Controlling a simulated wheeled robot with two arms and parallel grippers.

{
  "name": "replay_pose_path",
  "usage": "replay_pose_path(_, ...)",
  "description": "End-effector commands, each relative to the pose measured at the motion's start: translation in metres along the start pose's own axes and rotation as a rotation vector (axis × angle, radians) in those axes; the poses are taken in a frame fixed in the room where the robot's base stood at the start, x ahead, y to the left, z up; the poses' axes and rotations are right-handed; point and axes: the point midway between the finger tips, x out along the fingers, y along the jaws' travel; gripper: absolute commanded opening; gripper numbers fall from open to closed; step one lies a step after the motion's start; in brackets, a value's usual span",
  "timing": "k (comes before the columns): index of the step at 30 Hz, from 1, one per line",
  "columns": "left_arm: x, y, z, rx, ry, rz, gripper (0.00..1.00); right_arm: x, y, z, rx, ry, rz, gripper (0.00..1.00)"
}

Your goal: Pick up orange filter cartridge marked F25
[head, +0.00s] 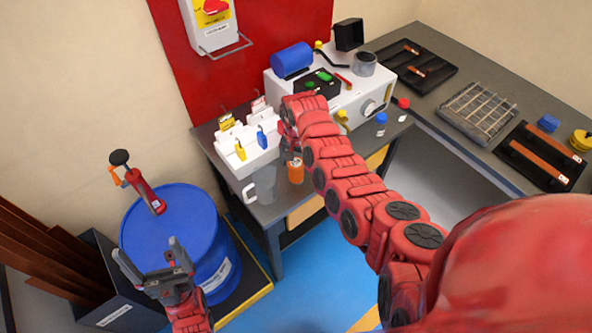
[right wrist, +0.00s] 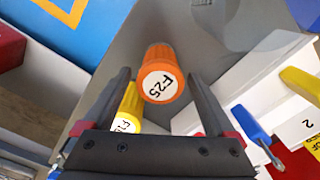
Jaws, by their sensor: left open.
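The orange filter cartridge (head: 295,171) stands on the grey bench near its front edge, beside a grey mug. In the right wrist view the orange cartridge (right wrist: 161,75) shows its white round label reading F25, lying between the lines of the two fingers. My right gripper (right wrist: 159,82) is open, with a gap on each side of the cartridge; I cannot tell how far the fingertips are above it. In the head view my right arm largely hides this gripper. My left gripper (head: 160,262) is open and empty in front of the blue drum.
A yellow cartridge (right wrist: 128,108) is close by, partly hidden by a finger. A grey mug (head: 262,186) stands left of the orange cartridge. A white rack (head: 247,150) with tagged items is behind. The blue drum (head: 170,228) stands left of the bench.

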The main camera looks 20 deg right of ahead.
Motion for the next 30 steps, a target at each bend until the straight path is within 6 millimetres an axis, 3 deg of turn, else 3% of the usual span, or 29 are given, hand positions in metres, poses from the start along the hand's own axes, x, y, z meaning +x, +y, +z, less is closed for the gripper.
replay_pose_path(2, 0.0000, 0.0000, -0.0001, 0.000, 0.000, 0.000, 0.96, -0.0001, 0.0000, -0.0001, 0.000, 0.000, 0.000, 0.75)
replay_pose_path(14, 0.0000, 0.0000, 0.0000, 0.000, 0.000, 0.000, 0.96, -0.0003, 0.0001, -0.0001, 0.000, 0.000, 0.000, 0.03)
replay_pose_path(30, -0.0090, 0.0004, 0.0015, 0.000, 0.000, 0.000, 0.96, -0.0099, -0.0013, -0.0010, 0.000, 0.003, -0.002, 0.01)
